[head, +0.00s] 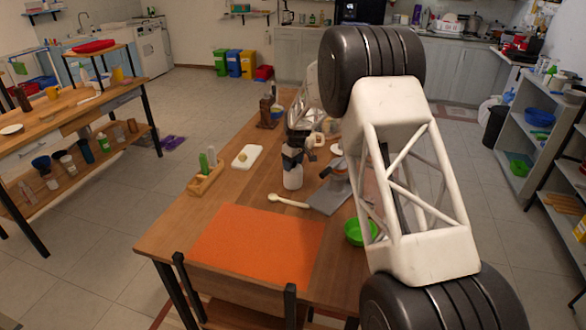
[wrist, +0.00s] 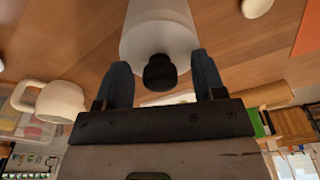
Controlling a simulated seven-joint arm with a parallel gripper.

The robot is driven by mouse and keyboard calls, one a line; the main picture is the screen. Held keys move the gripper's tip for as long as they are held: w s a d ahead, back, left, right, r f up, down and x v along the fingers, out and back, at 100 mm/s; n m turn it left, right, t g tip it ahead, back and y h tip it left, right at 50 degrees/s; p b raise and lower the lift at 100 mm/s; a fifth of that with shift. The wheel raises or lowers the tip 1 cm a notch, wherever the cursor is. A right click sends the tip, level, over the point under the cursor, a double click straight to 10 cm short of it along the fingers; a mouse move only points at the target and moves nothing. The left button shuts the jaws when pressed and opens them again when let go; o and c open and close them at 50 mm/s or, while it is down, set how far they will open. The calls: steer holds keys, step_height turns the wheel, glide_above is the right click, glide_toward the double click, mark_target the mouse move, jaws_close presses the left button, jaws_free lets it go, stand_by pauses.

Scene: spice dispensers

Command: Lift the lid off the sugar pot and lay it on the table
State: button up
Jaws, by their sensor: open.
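A white container (head: 292,179), seemingly the sugar pot, stands upright on the wooden table below my gripper (head: 294,157). In the wrist view the white container (wrist: 150,22) has a black knob (wrist: 159,72) at its near end. My gripper (wrist: 163,80) is open, with one blue-grey finger on each side of the knob. I see gaps between the fingers and the knob. The seam between lid and pot cannot be made out. My arm hides part of the table's right side in the head view.
An orange mat (head: 258,245) covers the near part of the table. A white spoon (head: 288,201), grey board (head: 328,197), green bowl (head: 357,233), wooden caddy (head: 205,182) and white board (head: 246,157) lie around. A white mug (wrist: 60,101) is nearby. Bare wood shows left of the container.

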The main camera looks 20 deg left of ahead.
stand_by(0.3)
steer(key=c, duration=1)
steer(key=shift+r, duration=0.15)
steer(key=shift+r, duration=0.85)
steer(key=shift+s+r, duration=0.2)
steer(key=shift+r, duration=0.65)
steer(key=s+d, duration=0.3)
steer(key=s, duration=0.4)
steer(key=s+d+r, duration=0.1)
steer(key=s+d, duration=0.3)
steer(key=s, duration=0.3)
steer(key=shift+r, duration=0.2)
steer(key=shift+d, duration=0.1)
